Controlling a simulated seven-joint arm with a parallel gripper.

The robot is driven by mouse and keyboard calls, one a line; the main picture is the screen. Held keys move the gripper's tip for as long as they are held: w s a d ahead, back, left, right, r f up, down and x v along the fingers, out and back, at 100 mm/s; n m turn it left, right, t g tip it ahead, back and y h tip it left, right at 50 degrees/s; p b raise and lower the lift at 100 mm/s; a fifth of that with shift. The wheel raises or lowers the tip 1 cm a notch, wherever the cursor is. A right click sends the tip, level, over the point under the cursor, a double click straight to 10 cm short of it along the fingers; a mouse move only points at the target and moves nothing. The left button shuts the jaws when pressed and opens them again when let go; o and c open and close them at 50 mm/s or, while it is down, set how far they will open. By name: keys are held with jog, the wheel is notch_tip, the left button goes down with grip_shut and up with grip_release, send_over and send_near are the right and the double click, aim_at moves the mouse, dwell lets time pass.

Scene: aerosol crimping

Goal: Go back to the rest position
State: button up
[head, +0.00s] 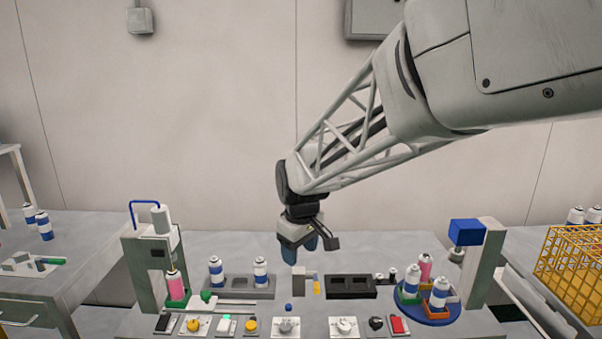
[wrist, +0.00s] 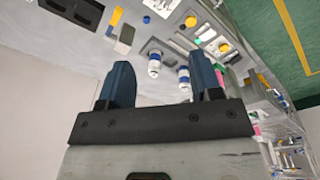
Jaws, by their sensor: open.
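My gripper (head: 311,243) hangs above the back middle of the workbench (head: 315,312), pointing down, with no object in it. In the wrist view its two blue fingers (wrist: 153,88) stand wide apart with nothing between them. In the head view it is above and behind the small grey block with a yellow part (head: 312,284). Two white-and-blue cans (head: 216,272) (head: 260,272) stand at the grey rack left of it; they also show beyond the fingers in the wrist view (wrist: 154,64).
A crimping stand with a pink can (head: 175,284) is at left. A blue turntable (head: 428,312) with several cans stands at right beside a blue-headed post (head: 466,232). A black tray (head: 350,287) lies between. Knobs and buttons line the front. A yellow wire basket (head: 572,262) is far right.

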jog(key=s+d+m, duration=0.3)
jog(key=s+d, duration=0.3)
jog(key=s, duration=0.3)
jog(key=s+d+m+t, duration=0.1)
jog(key=s+d+m, duration=0.2)
jog(key=s+d, duration=0.3)
jog(key=s+d+m, duration=0.3)
jog(key=s+d, duration=0.3)
jog(key=s, duration=0.7)
jog(key=shift+s+d+r+m, duration=0.25)
jog(key=shift+d+r+m, duration=0.05)
jog(key=shift+d+r, duration=0.1)
